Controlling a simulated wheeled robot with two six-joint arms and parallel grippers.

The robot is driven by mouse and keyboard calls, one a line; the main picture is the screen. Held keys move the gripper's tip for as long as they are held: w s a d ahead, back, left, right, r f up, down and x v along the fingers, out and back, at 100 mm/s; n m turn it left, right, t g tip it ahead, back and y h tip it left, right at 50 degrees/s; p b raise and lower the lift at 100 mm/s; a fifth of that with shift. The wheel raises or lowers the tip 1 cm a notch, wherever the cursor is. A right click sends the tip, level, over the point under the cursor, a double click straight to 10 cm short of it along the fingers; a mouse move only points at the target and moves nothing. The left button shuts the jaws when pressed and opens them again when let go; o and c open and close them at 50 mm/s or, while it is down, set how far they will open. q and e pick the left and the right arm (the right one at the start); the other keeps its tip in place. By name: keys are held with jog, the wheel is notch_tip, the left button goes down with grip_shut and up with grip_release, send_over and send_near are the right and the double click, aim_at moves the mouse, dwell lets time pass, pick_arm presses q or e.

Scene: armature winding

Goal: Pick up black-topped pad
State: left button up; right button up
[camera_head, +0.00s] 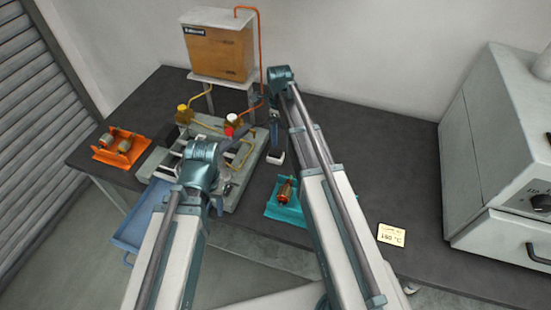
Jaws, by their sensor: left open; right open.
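My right gripper (275,151) hangs at the tray's right edge and is open. I see nothing held in either gripper.
An orange holder (121,146) with copper-wound parts stands at the left. A teal holder (276,211) carries another wound part (287,190). A boxed machine (217,47) stands behind the tray. A grey oven (500,150) fills the right.

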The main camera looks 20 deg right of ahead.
aim_at(276, 152)
notch_tip(276, 152, down, 7)
jog(key=b, duration=0.6)
jog(key=shift+f, duration=0.1)
jog(key=shift+a, duration=0.1)
jog(key=f+b, duration=0.3)
jog(key=a+f+b, duration=0.1)
jog(key=f+b, duration=0.1)
jog(key=shift+f, duration=0.1)
grip_shut()
